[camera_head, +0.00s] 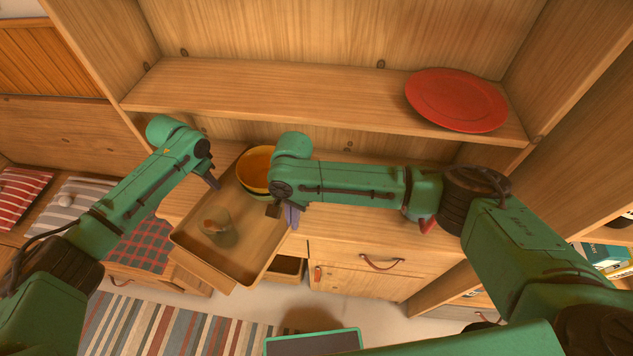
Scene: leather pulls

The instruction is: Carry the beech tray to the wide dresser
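The beech tray (257,254) is a shallow wooden tray turned at an angle to the dresser. Its near part juts out past the front edge of the dresser top (340,228). A nested yellow-and-green bowl (256,163) sits at its far end, and a clear glass (221,235) with something brownish in it stands nearer its front. My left gripper (213,183) is at the tray's left rim. My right gripper (284,213) is at its right rim. Both look shut on the rims, though their fingertips are partly hidden. Whether the tray touches the surface beneath cannot be told.
A red plate (456,100) lies on the shelf above (300,100). Open drawer parts (289,268) show below the tray. A bench with cushions (85,203) stands at left, a striped rug (150,330) lies on the floor. The dresser top right of the tray looks clear.

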